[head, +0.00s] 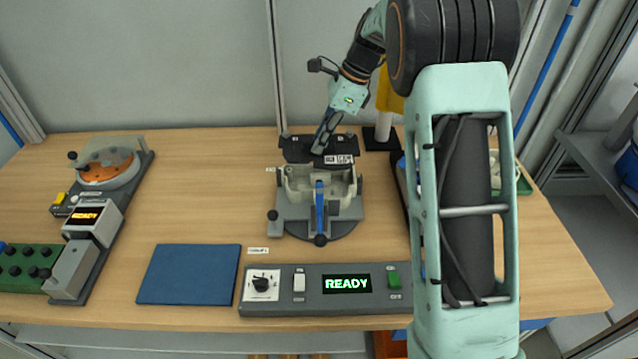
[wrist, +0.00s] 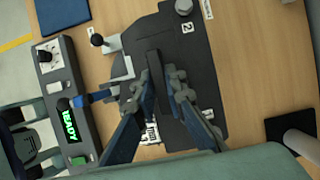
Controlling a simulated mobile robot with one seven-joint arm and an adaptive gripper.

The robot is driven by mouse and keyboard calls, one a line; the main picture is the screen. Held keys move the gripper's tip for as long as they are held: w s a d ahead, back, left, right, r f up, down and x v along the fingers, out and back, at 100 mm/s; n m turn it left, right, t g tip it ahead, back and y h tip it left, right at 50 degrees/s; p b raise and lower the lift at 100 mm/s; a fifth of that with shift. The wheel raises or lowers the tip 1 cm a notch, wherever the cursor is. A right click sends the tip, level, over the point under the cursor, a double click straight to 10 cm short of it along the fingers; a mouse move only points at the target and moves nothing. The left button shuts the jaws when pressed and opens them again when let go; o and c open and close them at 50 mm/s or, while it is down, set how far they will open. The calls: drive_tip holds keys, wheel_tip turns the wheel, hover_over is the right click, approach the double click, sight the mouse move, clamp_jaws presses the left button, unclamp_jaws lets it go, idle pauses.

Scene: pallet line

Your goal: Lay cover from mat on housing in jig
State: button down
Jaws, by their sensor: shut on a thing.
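The dark cover (head: 296,150) is in my gripper (head: 319,149), which is shut on its raised middle rib. In the wrist view the cover (wrist: 190,75) fills the middle, with the fingers (wrist: 156,82) around the rib. In the head view the cover appears at the back edge of the pale housing (head: 294,190); its height above it I cannot tell. The housing sits in the grey jig (head: 290,222), its inside showing towards the front. A blue lever (head: 319,195) stands at the jig's front. The blue mat (head: 190,274) is bare.
A console (head: 318,301) with a green READY display stands in front of the jig. A second station (head: 98,215) with an orange READY display is at the left. A post on a black base (head: 378,140) stands behind right. My arm hides part of the table's right side.

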sight(340, 151)
wheel_tip(340, 151, down, 10)
drive_tip(key=shift+r+p, duration=0.25)
drive_tip(key=shift+p, duration=0.05)
drive_tip(key=shift+f, duration=0.1)
drive_tip(key=c, duration=2)
unclamp_jaws()
drive_tip(key=shift+o, duration=0.2)
drive_tip(key=v, duration=1.2)
